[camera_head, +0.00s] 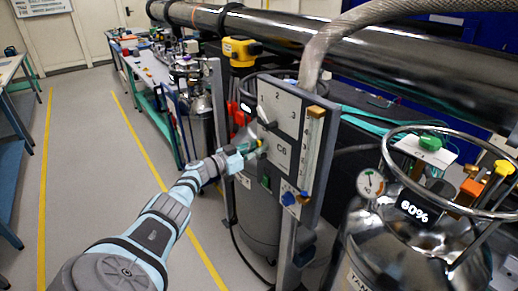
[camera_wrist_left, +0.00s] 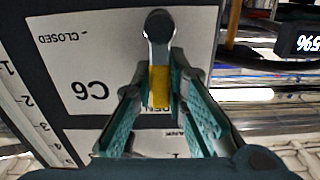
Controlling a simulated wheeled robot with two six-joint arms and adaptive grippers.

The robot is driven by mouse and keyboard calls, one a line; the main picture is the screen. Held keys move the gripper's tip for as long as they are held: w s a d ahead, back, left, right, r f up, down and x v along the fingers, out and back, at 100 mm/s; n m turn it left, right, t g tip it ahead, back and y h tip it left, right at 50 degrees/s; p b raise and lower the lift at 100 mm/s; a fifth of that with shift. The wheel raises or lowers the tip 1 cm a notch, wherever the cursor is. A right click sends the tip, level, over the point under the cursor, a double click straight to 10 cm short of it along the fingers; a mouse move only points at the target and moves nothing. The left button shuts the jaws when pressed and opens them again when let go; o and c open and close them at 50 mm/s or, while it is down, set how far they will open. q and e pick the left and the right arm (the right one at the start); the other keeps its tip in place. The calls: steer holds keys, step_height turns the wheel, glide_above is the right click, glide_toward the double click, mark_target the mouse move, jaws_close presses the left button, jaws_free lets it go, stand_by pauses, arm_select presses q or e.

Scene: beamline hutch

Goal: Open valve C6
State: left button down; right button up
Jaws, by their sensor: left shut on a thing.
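The grey valve panel (camera_head: 290,120) stands upright right of centre in the head view, with a label C6 (camera_head: 282,148). In the left wrist view the C6 plate (camera_wrist_left: 95,75) appears upside down, with CLOSED at its upper left. The valve lever (camera_wrist_left: 159,85) has a dark round pivot at the top and a yellow grip pointing down the picture, beside the partly hidden word OPEN. My left gripper (camera_wrist_left: 160,120) is shut on the yellow grip; in the head view it (camera_head: 250,150) is at the panel's left side. My right gripper is out of view.
A tank reading 60% with a ring handle (camera_head: 410,215) stands right of the panel. A corrugated hose (camera_head: 325,45) passes above it and a large steel pipe (camera_head: 400,60) runs behind. A grey cylinder (camera_head: 258,215) stands below. Floor at left is clear.

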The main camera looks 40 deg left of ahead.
arm_select(q)
steer(key=c, duration=1.6)
jaws_free()
steer(key=s, duration=0.4)
steer(key=s+a, duration=0.1)
steer(key=s, duration=0.3)
steer(key=s+a, duration=0.1)
steer(key=s, duration=0.2)
steer(key=shift+s+a, duration=0.15)
steer(key=shift+s, duration=0.25)
